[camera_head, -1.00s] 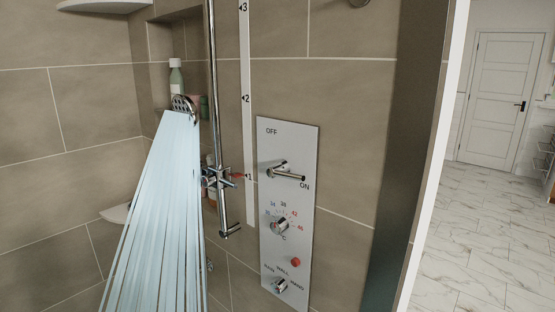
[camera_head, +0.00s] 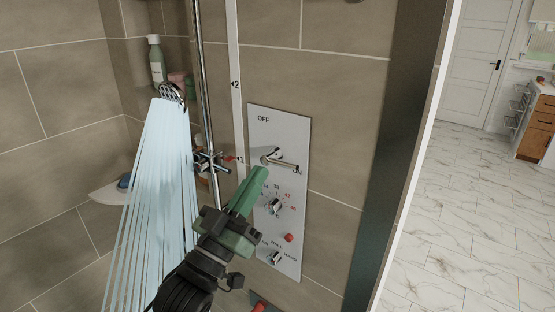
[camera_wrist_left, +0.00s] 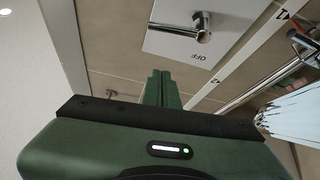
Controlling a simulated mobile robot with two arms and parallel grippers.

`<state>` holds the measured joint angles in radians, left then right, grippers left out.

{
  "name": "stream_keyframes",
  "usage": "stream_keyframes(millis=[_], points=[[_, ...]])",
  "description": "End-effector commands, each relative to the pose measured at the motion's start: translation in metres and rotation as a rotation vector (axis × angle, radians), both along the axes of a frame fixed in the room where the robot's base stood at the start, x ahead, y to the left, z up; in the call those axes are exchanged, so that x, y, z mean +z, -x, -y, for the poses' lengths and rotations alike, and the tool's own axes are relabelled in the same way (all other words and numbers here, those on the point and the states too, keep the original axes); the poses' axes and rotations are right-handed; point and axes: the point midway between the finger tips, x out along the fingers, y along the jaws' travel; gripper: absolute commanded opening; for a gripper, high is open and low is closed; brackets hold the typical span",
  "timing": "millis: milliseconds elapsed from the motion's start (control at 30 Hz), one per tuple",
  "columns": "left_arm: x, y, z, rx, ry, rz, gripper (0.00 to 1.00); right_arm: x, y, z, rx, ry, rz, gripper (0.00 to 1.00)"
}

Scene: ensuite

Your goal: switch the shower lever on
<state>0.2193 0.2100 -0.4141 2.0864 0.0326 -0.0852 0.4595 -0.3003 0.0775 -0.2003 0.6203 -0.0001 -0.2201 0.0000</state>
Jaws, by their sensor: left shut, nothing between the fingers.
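The silver shower lever (camera_head: 285,163) sits near the top of the white control panel (camera_head: 290,128), under the OFF mark. Its handle points right and slightly down, to where the ON mark is barely legible. Pale blue water (camera_head: 160,180) streams from the shower head (camera_head: 171,95). My left gripper (camera_head: 261,173) is shut and empty, its green fingers just below and left of the lever in the head view. I cannot tell whether they touch it. The left wrist view shows the lever (camera_wrist_left: 185,29) beyond the shut fingertips (camera_wrist_left: 160,76). My right gripper is not in view.
Below the lever are a temperature knob (camera_head: 276,206), a red button (camera_head: 289,238) and a lower selector knob (camera_head: 274,257). A vertical rail (camera_head: 203,100) stands left of the panel. A corner shelf (camera_head: 107,192) is at left. Open marble floor (camera_head: 450,220) lies right of the wall edge.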

Motion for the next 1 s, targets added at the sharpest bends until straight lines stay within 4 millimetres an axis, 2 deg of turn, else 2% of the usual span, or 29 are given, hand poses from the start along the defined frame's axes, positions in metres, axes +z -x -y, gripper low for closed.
stream_keyframes(millis=[33, 333, 400, 600, 1000], points=[[0.012, -0.009, 0.005, 0.0, 0.002, 0.001, 0.0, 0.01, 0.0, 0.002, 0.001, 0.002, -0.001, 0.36], [0.043, -0.056, 0.034, -0.001, 0.001, -0.001, 0.0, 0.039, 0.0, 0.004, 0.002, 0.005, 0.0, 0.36], [0.025, -0.057, 0.036, 0.0, 0.0, -0.01, 0.0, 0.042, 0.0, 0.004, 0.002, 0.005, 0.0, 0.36], [0.003, -0.058, 0.041, 0.0, 0.0, -0.004, 0.0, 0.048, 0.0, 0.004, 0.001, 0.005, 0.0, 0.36], [-0.003, -0.057, 0.042, 0.001, 0.0, -0.001, 0.0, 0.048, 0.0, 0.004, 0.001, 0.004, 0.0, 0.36]])
